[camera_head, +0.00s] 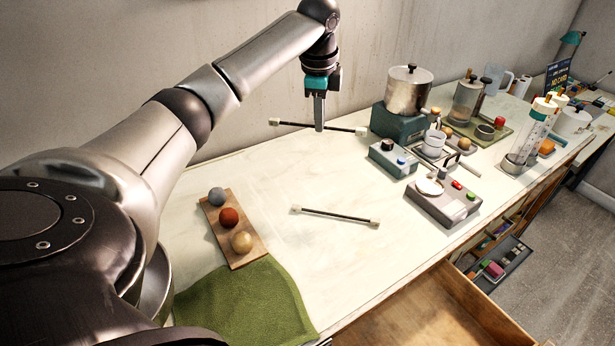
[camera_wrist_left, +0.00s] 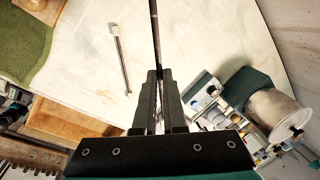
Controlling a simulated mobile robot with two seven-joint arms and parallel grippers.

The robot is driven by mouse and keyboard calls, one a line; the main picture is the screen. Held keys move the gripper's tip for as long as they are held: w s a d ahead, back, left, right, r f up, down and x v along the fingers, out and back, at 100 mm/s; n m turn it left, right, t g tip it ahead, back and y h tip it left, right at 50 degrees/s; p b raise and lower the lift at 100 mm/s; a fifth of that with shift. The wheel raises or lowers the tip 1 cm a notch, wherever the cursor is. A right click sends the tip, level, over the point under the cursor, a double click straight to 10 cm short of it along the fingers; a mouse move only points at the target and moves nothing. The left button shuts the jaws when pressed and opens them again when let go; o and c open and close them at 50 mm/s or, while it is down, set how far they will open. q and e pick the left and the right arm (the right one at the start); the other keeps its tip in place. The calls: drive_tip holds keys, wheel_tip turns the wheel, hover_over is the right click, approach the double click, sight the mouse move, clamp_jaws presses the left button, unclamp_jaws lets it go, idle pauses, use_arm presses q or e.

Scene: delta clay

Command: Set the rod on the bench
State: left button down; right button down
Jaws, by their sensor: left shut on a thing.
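A dark thin rod (camera_head: 294,125) with pale end caps is held in my left gripper (camera_head: 319,128), which is shut on it near its middle. The rod is roughly level, above the back part of the white bench (camera_head: 270,170). In the left wrist view the held rod (camera_wrist_left: 154,35) runs up from between the fingers (camera_wrist_left: 159,78). A second, similar rod (camera_head: 335,215) lies on the bench nearer the front, apart from the gripper; it also shows in the left wrist view (camera_wrist_left: 122,62). My right gripper is not in view.
A wooden board (camera_head: 216,225) with three balls and a green cloth (camera_head: 240,300) lie at the left. A steel pot (camera_head: 408,92) on a teal base, small devices and jars crowd the right. An open drawer (camera_head: 440,312) juts from the front. Bench around the lying rod is clear.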

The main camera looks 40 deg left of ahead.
sight(316, 192)
use_arm(q)
drive_tip(key=shift+a+r, duration=0.1)
drive_tip(key=shift+a, duration=0.25)
wheel_tip(316, 192, down, 20)
drive_tip(key=b, duration=0.3)
drive_tip(key=shift+r, duration=0.2)
drive_tip(key=shift+f, duration=0.1)
drive_tip(key=c, duration=1)
unclamp_jaws()
wheel_tip(316, 192, up, 12)
drive_tip(key=s+d+p, duration=0.1)
drive_tip(key=s+p, duration=0.1)
